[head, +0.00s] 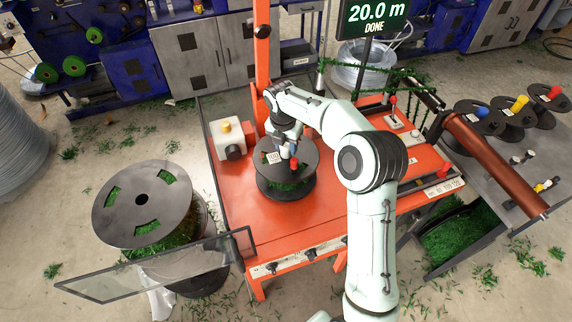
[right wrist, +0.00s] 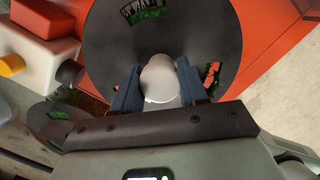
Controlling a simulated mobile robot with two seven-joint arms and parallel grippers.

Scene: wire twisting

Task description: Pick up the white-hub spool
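The white-hub spool (head: 287,180) sits on the orange bench, with dark round flanges, green wire inside and a small label on top. It fills the top of the right wrist view (right wrist: 215,35), where its rounded white hub (right wrist: 160,80) stands between my fingers. My right gripper (head: 287,150) reaches down over the spool's middle. In the right wrist view the blue-grey fingers of this gripper (right wrist: 158,85) lie against both sides of the hub, with no clear gap. The spool appears level on the bench. My left gripper is not in view.
A white box with a yellow button (head: 226,127) stands left of the spool. An orange post (head: 262,60) rises behind. Spools with blue, yellow and red hubs (head: 516,108) stand on the right table. A large reel (head: 142,203) and clear panel (head: 160,268) are front left.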

